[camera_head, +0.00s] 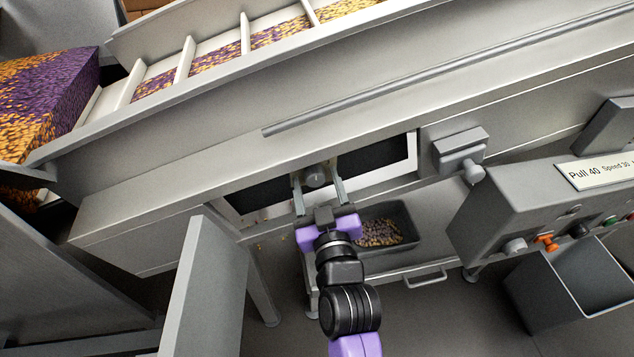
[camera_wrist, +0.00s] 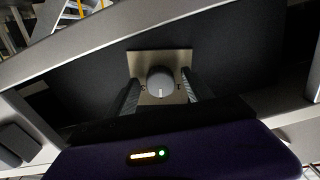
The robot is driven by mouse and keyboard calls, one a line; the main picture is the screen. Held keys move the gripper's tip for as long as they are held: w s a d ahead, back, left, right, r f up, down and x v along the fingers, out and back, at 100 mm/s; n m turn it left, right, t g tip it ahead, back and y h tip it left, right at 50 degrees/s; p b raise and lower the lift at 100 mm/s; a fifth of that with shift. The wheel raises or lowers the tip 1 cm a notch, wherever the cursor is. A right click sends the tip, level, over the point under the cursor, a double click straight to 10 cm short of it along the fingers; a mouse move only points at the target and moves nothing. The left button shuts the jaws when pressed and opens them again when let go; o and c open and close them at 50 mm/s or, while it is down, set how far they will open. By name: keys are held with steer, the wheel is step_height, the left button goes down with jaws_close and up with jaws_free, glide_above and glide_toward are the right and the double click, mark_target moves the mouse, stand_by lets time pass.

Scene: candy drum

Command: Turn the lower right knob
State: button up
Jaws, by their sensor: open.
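A round grey knob (camera_wrist: 160,82) with a light pointer mark sits on a metal plate (camera_wrist: 176,57) in the wrist view. The mark points toward the bottom of the picture. The same knob (camera_head: 316,176) shows in the head view, in the dark opening under the conveyor. My gripper (camera_head: 319,184) is open, with one finger on each side of the knob. In the wrist view my gripper (camera_wrist: 160,92) also has its fingers left and right of the knob. I cannot tell whether either finger touches it.
A dark tray (camera_head: 402,222) with candy lies just right of my gripper. A control box (camera_head: 490,215) with several knobs and buttons stands at the right, above a grey bin (camera_head: 545,305). The opening's frame (camera_head: 412,152) surrounds the knob area. A grey panel (camera_head: 205,290) stands left of my arm.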

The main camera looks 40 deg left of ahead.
jaws_close()
steer(key=shift+m, duration=0.3)
steer(key=m+p, duration=0.2)
steer(key=m, duration=0.3)
steer(key=shift+r+p, duration=0.1)
steer(key=shift+p, duration=0.3)
steer(key=m+p, duration=0.2)
steer(key=m, duration=0.4)
steer(key=shift+s, duration=0.1)
steer(key=shift+m, duration=0.3)
jaws_free()
